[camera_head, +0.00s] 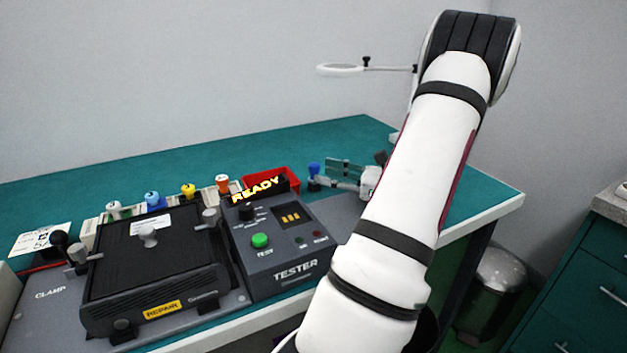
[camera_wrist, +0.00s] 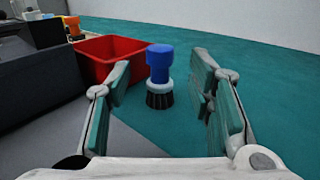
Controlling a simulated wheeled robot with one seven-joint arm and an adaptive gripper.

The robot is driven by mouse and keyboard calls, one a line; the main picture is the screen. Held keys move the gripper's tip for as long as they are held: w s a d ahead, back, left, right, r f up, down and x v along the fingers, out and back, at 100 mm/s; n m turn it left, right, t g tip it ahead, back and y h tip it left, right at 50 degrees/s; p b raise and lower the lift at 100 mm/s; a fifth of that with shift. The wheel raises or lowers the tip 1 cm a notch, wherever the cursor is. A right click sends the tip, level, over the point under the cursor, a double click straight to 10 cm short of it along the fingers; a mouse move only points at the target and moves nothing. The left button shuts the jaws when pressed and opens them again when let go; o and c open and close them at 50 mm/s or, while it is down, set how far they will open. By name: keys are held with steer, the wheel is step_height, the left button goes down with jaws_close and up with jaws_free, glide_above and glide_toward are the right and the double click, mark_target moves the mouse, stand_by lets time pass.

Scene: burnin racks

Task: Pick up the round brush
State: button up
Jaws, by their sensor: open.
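The round brush has a blue handle and a dark bristle head on a pale collar. In the head view the brush (camera_head: 314,171) shows small, just beyond the fingers. My gripper (camera_wrist: 163,85) is open and empty, with green pads on its fingers. In the head view my gripper (camera_head: 335,178) is low over the bench, right of the tester; my arm hides part of it.
A red bin (camera_wrist: 103,58) stands close left of the brush. The dark tester (camera_head: 285,245) with a READY sign and the black clamp fixture (camera_head: 155,265) are further left. The green bench top (camera_wrist: 270,90) is clear to the right. A ring on a stand (camera_head: 340,69) rises behind.

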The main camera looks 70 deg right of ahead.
mark_target(314, 170)
steer(key=w, duration=0.4)
steer(key=shift+w, duration=0.15)
steer(key=shift+c, duration=0.4)
jaws_close()
steer(key=shift+r, duration=0.1)
